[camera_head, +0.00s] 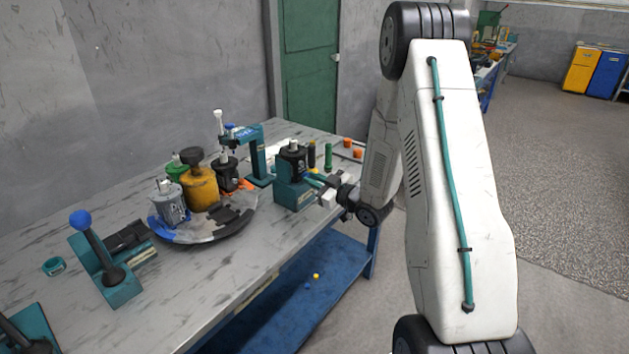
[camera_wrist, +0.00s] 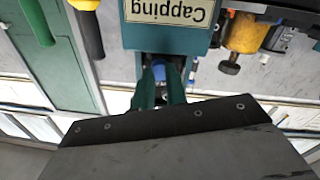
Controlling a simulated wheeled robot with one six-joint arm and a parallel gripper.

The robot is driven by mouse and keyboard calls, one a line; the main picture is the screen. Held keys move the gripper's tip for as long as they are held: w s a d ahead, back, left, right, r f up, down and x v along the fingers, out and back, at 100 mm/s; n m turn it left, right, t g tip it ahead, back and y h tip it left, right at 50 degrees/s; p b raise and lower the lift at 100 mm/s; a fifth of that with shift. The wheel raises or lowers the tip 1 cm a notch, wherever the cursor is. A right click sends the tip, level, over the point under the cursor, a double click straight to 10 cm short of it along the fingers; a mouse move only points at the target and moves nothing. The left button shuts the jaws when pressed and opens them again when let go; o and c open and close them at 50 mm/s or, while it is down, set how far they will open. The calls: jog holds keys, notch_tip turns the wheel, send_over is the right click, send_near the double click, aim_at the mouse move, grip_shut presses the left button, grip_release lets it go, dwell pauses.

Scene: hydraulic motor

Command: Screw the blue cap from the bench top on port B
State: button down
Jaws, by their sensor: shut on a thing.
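My gripper (camera_head: 318,181) is at the right side of the teal capping fixture (camera_head: 294,193) on the bench. In the wrist view, the two green fingers of my gripper (camera_wrist: 161,75) are shut on a small blue piece, apparently the blue cap (camera_wrist: 158,69), which shows only partly between them. The fingertips are close against the fixture (camera_wrist: 140,38), below its "Capping" label (camera_wrist: 170,10). A dark motor (camera_head: 292,157) stands upright in the fixture. Port B cannot be made out, and I cannot tell whether the cap touches it.
A round turntable (camera_head: 215,232) with several motors stands left of the fixture. A teal press (camera_head: 256,160) is behind it. Green (camera_head: 328,156) and black-yellow (camera_head: 311,154) handles and orange pieces (camera_head: 347,143) are to the right. A blue-knobbed lever (camera_head: 90,235) is at the front left.

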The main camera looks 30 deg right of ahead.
jog(key=shift+m, duration=0.3)
jog(key=m, duration=0.4)
jog(key=shift+m, duration=0.3)
jog(key=c, duration=1.5)
grip_release()
